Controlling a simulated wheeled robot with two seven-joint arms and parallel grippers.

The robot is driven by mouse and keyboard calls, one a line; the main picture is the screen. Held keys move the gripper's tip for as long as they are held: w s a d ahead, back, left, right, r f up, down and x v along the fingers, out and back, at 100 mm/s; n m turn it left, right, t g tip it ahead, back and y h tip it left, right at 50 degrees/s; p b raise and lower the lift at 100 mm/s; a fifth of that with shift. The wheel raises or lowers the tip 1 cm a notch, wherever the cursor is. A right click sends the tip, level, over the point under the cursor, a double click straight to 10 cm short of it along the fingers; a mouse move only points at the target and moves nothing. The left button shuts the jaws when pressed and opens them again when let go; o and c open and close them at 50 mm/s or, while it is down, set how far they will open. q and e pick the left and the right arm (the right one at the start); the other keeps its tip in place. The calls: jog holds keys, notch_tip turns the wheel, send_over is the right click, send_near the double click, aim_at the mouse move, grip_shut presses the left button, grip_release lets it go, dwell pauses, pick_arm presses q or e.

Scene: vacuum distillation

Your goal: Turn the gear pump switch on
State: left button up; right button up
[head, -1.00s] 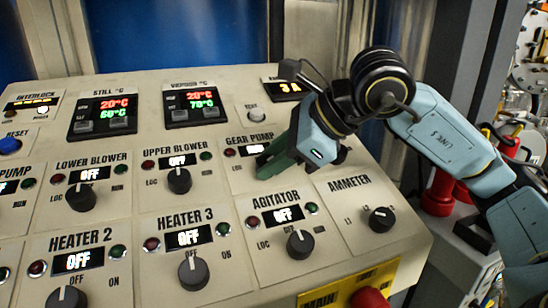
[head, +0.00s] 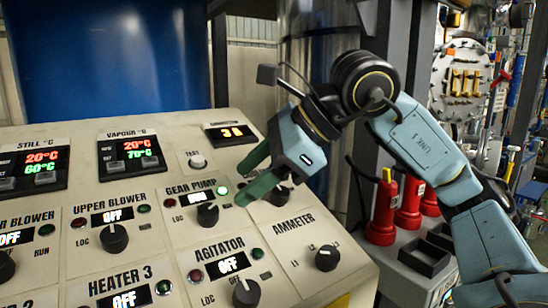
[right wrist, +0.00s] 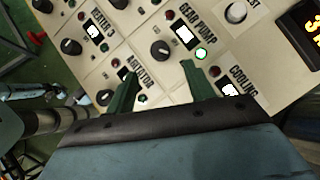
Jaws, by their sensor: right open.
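The gear pump switch (head: 207,215) is a black round knob on the beige panel, below its label and a small display (head: 195,198). The display text is too small to read surely. The green lamp (head: 222,190) beside it is lit bright. My right gripper (head: 241,186) has green fingers, spread open and empty. It is just right of the knob and apart from it, in front of the panel. In the right wrist view the knob (right wrist: 160,50) shows beyond the open fingers (right wrist: 160,75), with the lit green lamp (right wrist: 201,54) near one fingertip. My left gripper is not seen.
The agitator knob (head: 246,293) is below and the ammeter knob (head: 327,258) lower right. The upper blower knob (head: 114,238) is to the left. A knob (head: 280,195) is partly hidden behind my right gripper. Red cylinders (head: 382,212) stand right of the panel.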

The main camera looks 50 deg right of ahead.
jog(key=v, duration=0.5)
